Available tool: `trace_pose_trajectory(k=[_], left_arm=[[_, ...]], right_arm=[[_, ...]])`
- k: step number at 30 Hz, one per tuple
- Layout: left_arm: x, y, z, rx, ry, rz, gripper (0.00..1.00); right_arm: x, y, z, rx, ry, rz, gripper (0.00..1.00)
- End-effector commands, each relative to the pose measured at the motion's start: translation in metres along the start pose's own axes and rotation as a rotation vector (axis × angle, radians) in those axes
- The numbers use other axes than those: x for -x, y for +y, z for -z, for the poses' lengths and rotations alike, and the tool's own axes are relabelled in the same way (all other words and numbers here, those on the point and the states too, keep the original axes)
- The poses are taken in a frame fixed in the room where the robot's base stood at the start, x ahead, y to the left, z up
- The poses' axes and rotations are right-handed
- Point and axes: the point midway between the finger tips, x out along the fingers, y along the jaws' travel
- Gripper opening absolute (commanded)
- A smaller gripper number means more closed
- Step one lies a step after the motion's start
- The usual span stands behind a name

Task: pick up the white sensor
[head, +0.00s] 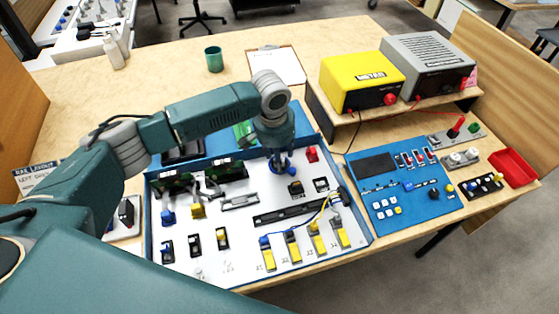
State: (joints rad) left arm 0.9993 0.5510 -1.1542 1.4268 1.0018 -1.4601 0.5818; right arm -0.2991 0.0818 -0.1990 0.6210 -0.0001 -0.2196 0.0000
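My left arm reaches in from the left, and its gripper (281,169) points down over the back right part of the white board (235,248) in the blue tray. The wrist hides most of the fingers, and I cannot tell whether they are open or shut, or touching anything. A small pale part (199,273) at the board's front left could be the white sensor; it blends into the board and is too small to be sure. The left gripper is well behind and to the right of it. My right gripper is not in view.
Yellow-and-black modules with cables (292,246) fill the board's front right. A black rail (285,215) lies behind them. Right of the tray are a blue control panel (440,212) and a red bin (512,168). A yellow power box (361,80) stands on a shelf.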

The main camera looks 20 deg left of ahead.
Motion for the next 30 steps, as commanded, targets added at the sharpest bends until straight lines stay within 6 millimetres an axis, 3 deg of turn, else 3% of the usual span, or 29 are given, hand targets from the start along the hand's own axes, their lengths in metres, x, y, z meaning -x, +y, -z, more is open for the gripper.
trace_pose_trajectory(k=[6, 12, 23, 30], left_arm=[[-0.001, 0.000, 0.000, 0.000, 0.001, 0.000, 0.44], [0.000, 0.000, 0.000, 0.000, 0.001, 0.000, 0.07], [0.002, 0.000, 0.001, 0.000, 0.002, 0.000, 0.06], [0.026, -0.001, 0.005, 0.000, 0.004, 0.000, 0.06]], right_arm=[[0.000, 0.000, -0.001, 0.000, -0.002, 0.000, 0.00], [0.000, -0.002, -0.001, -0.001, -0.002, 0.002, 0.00], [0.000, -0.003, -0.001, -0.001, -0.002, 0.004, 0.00], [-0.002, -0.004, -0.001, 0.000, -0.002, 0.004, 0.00]])
